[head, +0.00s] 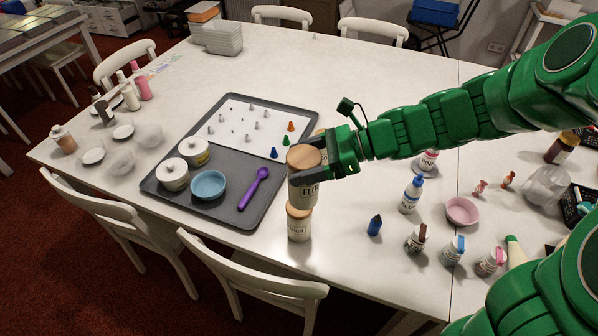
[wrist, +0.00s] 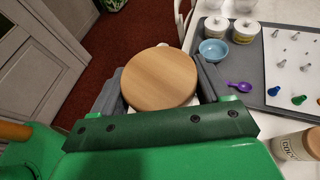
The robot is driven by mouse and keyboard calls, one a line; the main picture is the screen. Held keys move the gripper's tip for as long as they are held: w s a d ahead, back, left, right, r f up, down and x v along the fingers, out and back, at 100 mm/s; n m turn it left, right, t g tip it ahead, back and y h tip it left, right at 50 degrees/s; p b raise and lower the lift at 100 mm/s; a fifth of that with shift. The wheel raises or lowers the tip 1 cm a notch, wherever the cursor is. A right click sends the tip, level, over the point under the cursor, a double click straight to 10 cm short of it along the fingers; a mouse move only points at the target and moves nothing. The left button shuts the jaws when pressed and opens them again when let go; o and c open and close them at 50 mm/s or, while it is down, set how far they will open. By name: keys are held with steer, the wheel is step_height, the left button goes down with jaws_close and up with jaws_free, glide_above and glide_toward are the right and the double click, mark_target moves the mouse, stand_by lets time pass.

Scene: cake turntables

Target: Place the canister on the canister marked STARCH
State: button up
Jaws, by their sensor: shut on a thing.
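My gripper (head: 316,176) is shut on a cream canister (head: 303,192) with a round wooden lid; its dark label starts with "FLO". In the wrist view the held canister's lid (wrist: 160,78) sits between the two grey fingers and hides what is beneath. A smaller canister (head: 299,231) with a wooden lid stands on the table directly below the held one in the head view. Its label is too small to read surely. I cannot tell whether the two touch. Another wooden-lidded canister (wrist: 296,146) stands to the right in the wrist view, mostly hidden behind my gripper in the head view.
A grey tray (head: 232,217) left of the canisters holds white pots, a blue bowl (head: 208,185), a purple spoon (head: 254,188) and piping tips. A chair (head: 262,283) is at the near edge.

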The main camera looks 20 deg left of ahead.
steer(key=shift+w+a+f, duration=0.35)
steer(key=shift+w+f, duration=0.1)
steer(key=shift+f, duration=0.2)
steer(key=shift+w+a+f, duration=0.3)
steer(key=shift+w+f, duration=0.1)
steer(key=shift+f, duration=0.2)
steer(key=shift+w+a+f, duration=0.35)
steer(key=shift+w+f, duration=0.1)
steer(key=shift+f, duration=1.9)
steer(key=o, duration=1.7)
steer(key=shift+o, duration=0.2)
steer(key=shift+w+d, duration=0.1)
steer(key=v, duration=1.1)
steer(key=shift+d+r, duration=0.3)
steer(key=shift+r, duration=0.1)
